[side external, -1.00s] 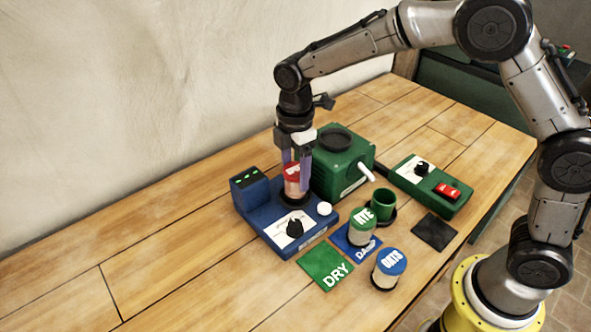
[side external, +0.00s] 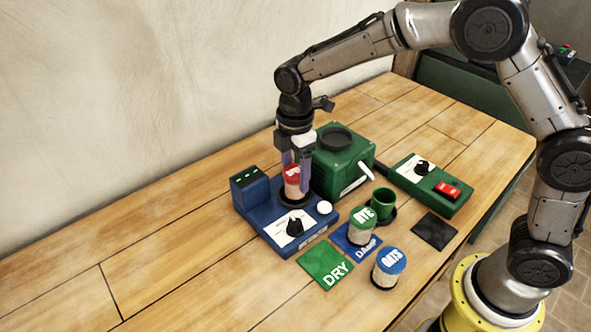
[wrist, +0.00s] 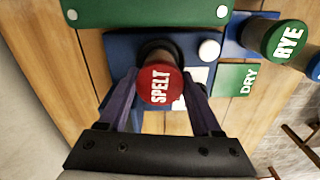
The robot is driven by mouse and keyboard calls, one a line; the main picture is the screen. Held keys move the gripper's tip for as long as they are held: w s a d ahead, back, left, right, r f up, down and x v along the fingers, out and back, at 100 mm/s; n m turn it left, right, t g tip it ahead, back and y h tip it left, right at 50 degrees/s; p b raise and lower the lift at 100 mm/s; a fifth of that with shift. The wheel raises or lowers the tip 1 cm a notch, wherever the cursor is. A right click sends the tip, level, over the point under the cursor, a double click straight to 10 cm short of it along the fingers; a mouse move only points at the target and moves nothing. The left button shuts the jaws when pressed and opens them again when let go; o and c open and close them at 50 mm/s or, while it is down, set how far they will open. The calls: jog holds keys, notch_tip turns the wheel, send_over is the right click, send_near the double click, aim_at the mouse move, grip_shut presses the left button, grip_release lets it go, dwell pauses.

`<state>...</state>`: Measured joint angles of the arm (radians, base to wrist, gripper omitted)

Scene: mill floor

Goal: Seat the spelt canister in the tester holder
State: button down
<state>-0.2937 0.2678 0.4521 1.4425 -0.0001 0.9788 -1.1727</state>
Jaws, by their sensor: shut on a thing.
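The spelt canister (side external: 292,187) has a red lid and stands upright at the black ring of the tester holder (side external: 297,204). In the wrist view its lid (wrist: 160,85) reads SPELT, and the dark holder ring (wrist: 177,46) shows around its lower part. I cannot tell whether its base rests on the holder floor. The holder is on the blue tester (side external: 270,235), which has a dial, a white button and small green lights. My gripper (side external: 297,178) points down, shut on the canister, one finger at each side.
A green mill box (side external: 345,165) with a white handle stands close behind the tester. The rye canister (side external: 361,230), oats canister (side external: 388,270), green cup (side external: 383,202), green DRY card (side external: 325,266) and blue card (side external: 348,241) lie to the right. A green switch box (side external: 432,186) stands farther right. The left tabletop is clear.

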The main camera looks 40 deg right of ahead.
aim_at(296, 171)
jog(key=shift+f, duration=0.25)
jog(key=shift+c, duration=1.8)
grip_release()
jog(key=shift+r, duration=5.5)
